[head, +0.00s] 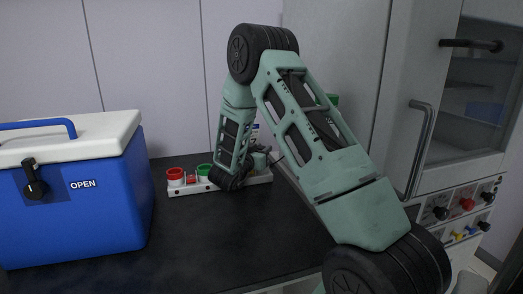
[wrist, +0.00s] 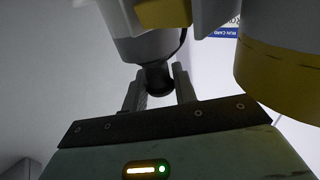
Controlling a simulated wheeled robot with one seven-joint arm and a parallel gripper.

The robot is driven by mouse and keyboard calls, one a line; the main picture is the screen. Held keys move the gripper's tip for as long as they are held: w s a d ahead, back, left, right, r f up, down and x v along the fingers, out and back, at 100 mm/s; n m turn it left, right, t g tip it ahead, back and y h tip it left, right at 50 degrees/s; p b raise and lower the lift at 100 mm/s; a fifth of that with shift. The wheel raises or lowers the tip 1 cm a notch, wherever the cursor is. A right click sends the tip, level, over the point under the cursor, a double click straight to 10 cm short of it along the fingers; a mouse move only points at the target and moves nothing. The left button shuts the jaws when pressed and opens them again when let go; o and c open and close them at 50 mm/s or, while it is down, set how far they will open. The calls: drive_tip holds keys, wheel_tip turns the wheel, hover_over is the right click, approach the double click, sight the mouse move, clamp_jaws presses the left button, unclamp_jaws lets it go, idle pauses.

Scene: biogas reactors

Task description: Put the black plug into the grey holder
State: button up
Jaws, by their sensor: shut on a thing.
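My gripper (wrist: 159,88) shows in the wrist view with its two fingers on either side of a small dark round thing, which looks like the black plug (wrist: 157,78). The fingers are shut on it. The plug sits right against the end of a pale grey cylinder (wrist: 145,45); I cannot tell whether it is inside it or only in front of it. In the head view my arm covers the gripper and the plug. I cannot make out the grey holder for certain there.
A white rack (head: 205,187) with a red cup (head: 175,177) and a green cup (head: 205,170) stands on the dark bench (head: 210,235). A blue cooler (head: 75,210) stands at the left. A yellow-banded cylinder (wrist: 280,75) is close right of the gripper. The front bench is clear.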

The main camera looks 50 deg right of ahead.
drive_tip(key=shift+f, duration=0.2)
drive_tip(key=o, duration=1)
drive_tip(key=shift+r, duration=0.1)
drive_tip(key=shift+r+p, duration=0.4)
drive_tip(key=shift+r, duration=0.15)
drive_tip(key=b+v, duration=0.1)
drive_tip(key=v, duration=1.1)
drive_tip(key=shift+f+b, duration=0.2)
drive_tip(key=shift+b, duration=0.1)
